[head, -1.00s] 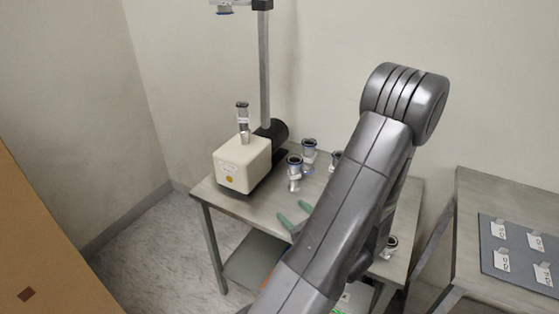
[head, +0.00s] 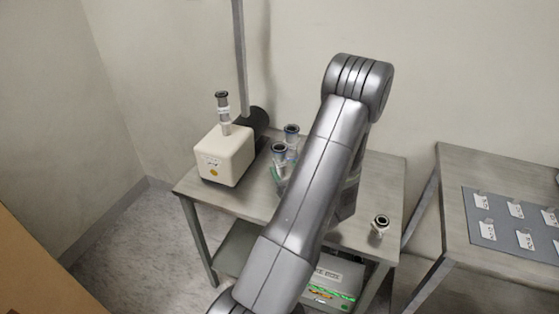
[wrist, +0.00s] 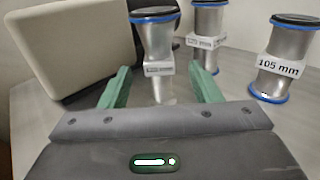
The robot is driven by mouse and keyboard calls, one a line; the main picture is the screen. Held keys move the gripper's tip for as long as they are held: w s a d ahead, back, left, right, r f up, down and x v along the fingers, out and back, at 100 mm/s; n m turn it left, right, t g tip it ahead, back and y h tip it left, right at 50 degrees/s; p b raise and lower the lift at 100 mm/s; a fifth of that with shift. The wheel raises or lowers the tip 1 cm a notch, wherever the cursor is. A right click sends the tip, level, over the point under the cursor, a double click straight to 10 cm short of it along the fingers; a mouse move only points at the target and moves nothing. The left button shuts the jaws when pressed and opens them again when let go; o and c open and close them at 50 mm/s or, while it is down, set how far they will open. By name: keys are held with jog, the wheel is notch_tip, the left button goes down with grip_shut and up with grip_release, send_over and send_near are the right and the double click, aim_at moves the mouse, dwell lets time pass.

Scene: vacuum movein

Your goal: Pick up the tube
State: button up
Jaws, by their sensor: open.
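My gripper (wrist: 160,84) is open, with green fingers apart in the wrist view. A metal tube (wrist: 158,52) with a dark top rim and a small white label, too small to read, stands upright just ahead, in line with the gap between the fingers. A second tube (wrist: 207,38) stands behind it to the right. A third tube (wrist: 287,66), labelled 105 mm with blue rings, stands at the right. In the head view, two tubes (head: 279,160) (head: 291,138) show beside my arm, which hides most of my gripper.
A cream pump box (head: 226,155) with a tube fitting on top (head: 223,108) stands left on the metal table (head: 235,199). A short fitting (head: 380,225) stands at the table's right. A second table (head: 450,200) with a labelled grey panel (head: 485,225) is further right.

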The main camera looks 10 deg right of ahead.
aim_at(282, 164)
jog(key=w, duration=0.2)
jog(key=w+a, duration=0.1)
jog(key=w, duration=0.2)
jog(key=shift+r, duration=0.2)
jog(key=c, duration=1.1)
